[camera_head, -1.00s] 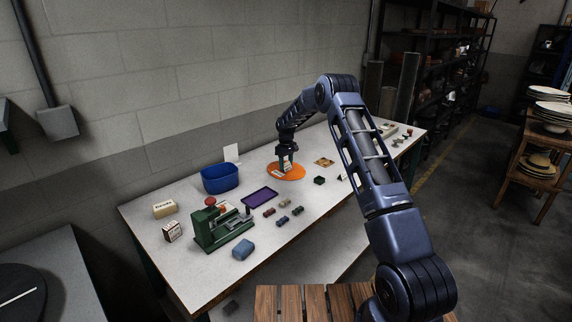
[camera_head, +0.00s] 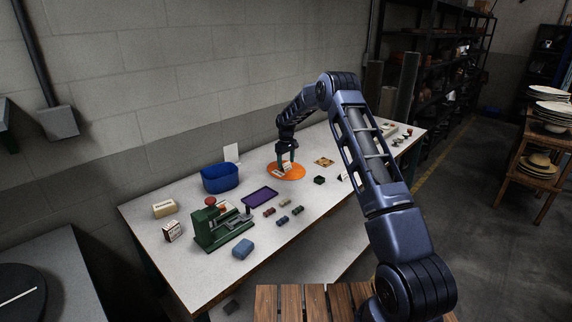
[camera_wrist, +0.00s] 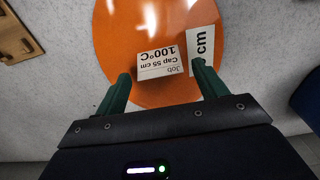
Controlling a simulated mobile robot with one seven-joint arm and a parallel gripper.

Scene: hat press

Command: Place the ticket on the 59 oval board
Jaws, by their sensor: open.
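The ticket (camera_wrist: 158,64) is a small white card printed "Job, Cap 55 cm, 100°C". It lies on the orange oval board (camera_wrist: 125,35), which rests on the table. A white label (camera_wrist: 203,42) on the board shows "cm"; I cannot read its number, and a finger stands by its end. My gripper (camera_wrist: 161,82) is open, its two green fingers apart near the ticket's left and right sides. In the head view my gripper (camera_head: 287,165) points down over the orange board (camera_head: 299,173), and the ticket is too small there to read.
A blue bin (camera_head: 219,178) and a purple tray (camera_head: 259,197) stand left of the board. The green press (camera_head: 222,232) is nearer, with several small blocks to its right. A tan plate (camera_head: 324,162) and a small dark green box (camera_head: 319,180) lie to the board's right.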

